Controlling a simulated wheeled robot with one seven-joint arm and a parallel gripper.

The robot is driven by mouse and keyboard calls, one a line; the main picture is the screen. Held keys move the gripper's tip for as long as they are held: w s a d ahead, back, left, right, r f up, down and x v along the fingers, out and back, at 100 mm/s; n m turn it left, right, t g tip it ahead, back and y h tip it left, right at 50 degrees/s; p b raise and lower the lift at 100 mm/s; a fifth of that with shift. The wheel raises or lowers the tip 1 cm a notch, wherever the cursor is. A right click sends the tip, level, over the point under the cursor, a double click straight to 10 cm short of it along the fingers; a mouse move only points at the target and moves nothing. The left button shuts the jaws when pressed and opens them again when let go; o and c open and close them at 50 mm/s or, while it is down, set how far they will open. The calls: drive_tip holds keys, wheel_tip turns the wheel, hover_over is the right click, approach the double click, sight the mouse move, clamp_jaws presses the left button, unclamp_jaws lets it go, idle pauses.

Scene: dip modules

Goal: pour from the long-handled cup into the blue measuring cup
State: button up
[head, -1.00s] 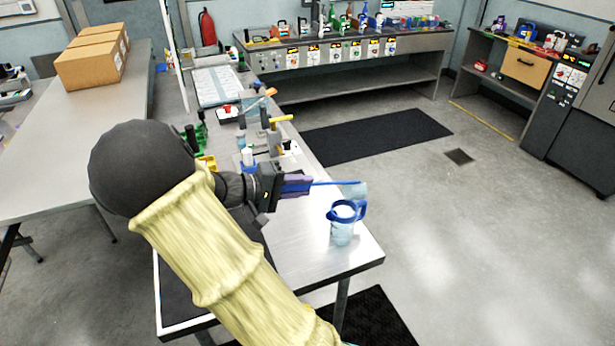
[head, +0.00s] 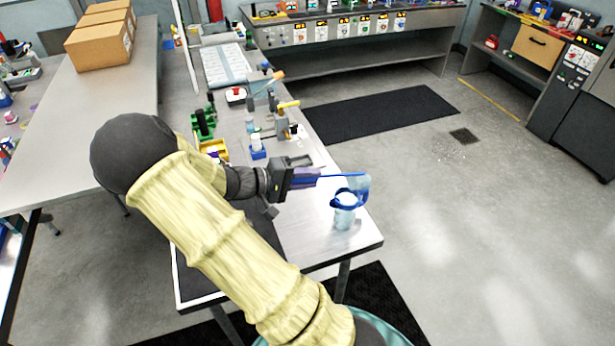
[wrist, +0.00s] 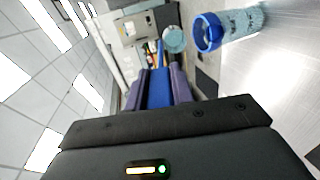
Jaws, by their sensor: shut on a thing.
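My gripper (head: 308,177) is shut on the blue handle of the long-handled cup. The handle (head: 338,175) points right, and the clear light-blue cup end (head: 363,184) hangs at the upper right of the blue measuring cup's rim. The blue measuring cup (head: 344,217) stands upright near the table's right front corner; it has a blue rim and handle and a clear body. In the wrist view, the purple fingers (wrist: 162,88) flank the handle, the cup end (wrist: 174,40) lies beyond them, and the measuring cup (wrist: 243,22) is to its right. The contents and exact tilt are unclear.
The metal table (head: 300,235) is bare around the measuring cup. Farther back stand a blue-based bottle (head: 257,147), a yellow-handled tool (head: 284,120), and green and yellow items (head: 212,148). Open floor lies to the right.

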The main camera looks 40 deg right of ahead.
drive_tip(key=shift+f, duration=0.15)
drive_tip(key=shift+w+a+f+g+h+b, duration=0.15)
drive_tip(key=shift+a+f+h+b, duration=0.25)
drive_tip(key=shift+f+h+b, duration=0.55)
drive_tip(key=shift+a+f+g+h+b, duration=0.1)
drive_tip(key=shift+a+f+h+b, duration=0.4)
drive_tip(key=shift+b, duration=0.8)
drive_tip(key=shift+w+a+f+g+h+b, duration=0.15)
drive_tip(key=shift+a+f+h+b, duration=0.1)
drive_tip(key=shift+f+h+b, duration=0.6)
drive_tip(key=shift+f+b, duration=0.1)
drive_tip(key=shift+b, duration=0.25)
idle(0.4)
